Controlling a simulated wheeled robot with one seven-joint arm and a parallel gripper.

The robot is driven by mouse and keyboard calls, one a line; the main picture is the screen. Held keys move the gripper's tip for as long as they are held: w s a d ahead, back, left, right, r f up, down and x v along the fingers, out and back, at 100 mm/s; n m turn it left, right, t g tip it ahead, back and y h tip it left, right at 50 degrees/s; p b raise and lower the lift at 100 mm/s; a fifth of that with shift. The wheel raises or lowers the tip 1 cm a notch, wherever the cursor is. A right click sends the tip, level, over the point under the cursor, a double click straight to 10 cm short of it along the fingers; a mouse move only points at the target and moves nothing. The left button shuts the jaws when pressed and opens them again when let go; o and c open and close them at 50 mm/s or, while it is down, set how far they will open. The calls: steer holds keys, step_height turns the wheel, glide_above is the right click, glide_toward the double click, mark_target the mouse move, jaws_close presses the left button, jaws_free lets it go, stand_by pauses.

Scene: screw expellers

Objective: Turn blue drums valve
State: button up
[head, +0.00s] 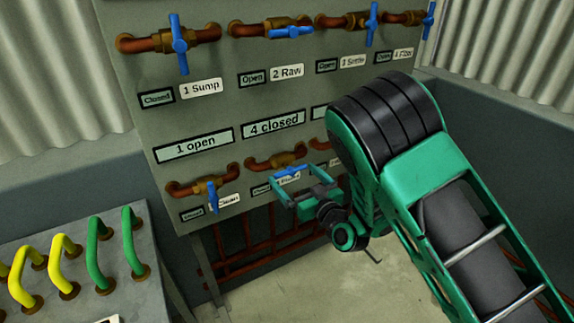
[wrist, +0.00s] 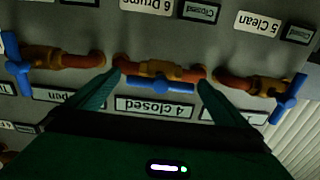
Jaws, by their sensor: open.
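The drums valve has a blue handle (head: 291,170) on a brass body and rust-red pipe, in the lower row of the panel under the "4 closed" plate. Its blue bar (wrist: 160,83) lies roughly level in the wrist view, which is upside down. My gripper (head: 288,177) is open in front of this valve. In the wrist view my gripper (wrist: 160,79) has one finger on each side of the blue bar, apart from its ends. I cannot tell how deep the fingers reach. The drums label (wrist: 152,5) is cut off there and partly covered by my gripper in the head view.
The clean valve (head: 212,195) is to the left, its blue handle upright. Another valve (wrist: 41,60) is on the other side. Several upper valves, including the sump valve (head: 179,43), line the panel. Yellow and green handles (head: 64,260) stand on a grey bench at lower left.

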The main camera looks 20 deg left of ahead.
mark_target(287, 166)
steer(key=shift+w+a+r, duration=0.4)
steer(key=shift+a+r, duration=0.15)
steer(key=shift+x, duration=2.55)
